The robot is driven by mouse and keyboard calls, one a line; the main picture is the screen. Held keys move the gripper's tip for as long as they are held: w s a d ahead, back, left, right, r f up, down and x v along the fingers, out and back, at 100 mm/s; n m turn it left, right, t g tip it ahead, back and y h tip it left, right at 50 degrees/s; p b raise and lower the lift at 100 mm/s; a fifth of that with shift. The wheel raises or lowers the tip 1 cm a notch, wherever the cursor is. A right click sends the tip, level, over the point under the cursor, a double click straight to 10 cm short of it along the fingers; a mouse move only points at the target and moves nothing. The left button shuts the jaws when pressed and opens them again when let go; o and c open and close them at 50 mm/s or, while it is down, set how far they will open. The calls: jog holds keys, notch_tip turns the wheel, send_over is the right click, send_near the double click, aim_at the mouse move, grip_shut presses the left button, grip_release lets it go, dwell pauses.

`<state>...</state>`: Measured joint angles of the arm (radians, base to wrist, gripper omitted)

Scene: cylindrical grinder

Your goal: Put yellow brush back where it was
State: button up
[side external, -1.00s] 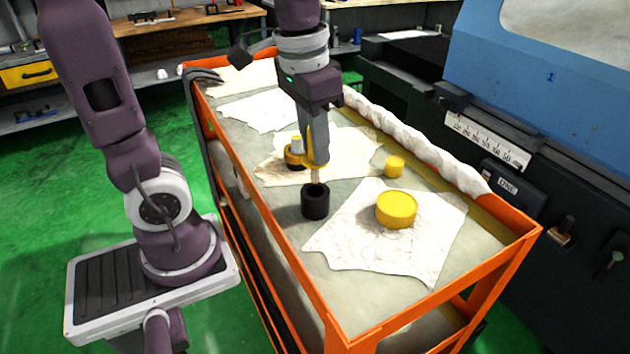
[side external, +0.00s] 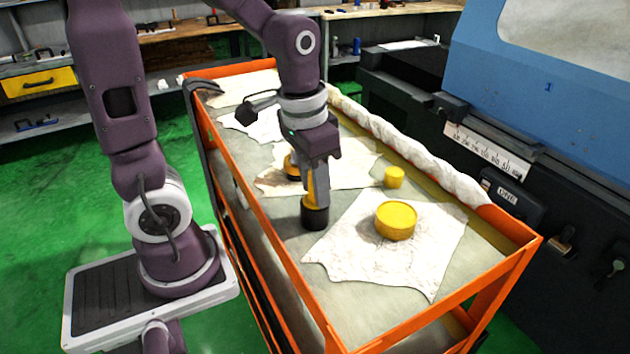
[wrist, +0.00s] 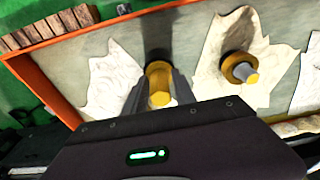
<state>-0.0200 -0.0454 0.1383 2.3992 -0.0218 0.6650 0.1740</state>
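The yellow brush (side external: 308,186) is between the fingers of my gripper (side external: 316,192), low over the cart. Its lower end meets the black cup (side external: 314,218) and its bristles are hidden there. In the wrist view the yellow brush (wrist: 158,72) shows between the two grey fingers of my gripper (wrist: 158,88), which appear to touch it on both sides. The cup stands upright on the cart top, left of the large yellow tin (side external: 396,220).
The orange-rimmed cart (side external: 290,275) holds white cloths (side external: 350,262). A small yellow can (side external: 394,177) stands behind the large tin. A yellow object with a grey top (wrist: 240,68) rests on another cloth. A rolled white cloth (side external: 410,146) lines the machine side.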

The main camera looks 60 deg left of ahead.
dwell(0.3)
notch_tip(320, 180, up, 13)
jog(key=s, duration=0.1)
jog(key=t, duration=0.4)
send_near(308, 202)
jog(key=s+d+r, duration=0.3)
jog(key=shift+s+d, duration=0.15)
jog(key=shift+d, duration=0.05)
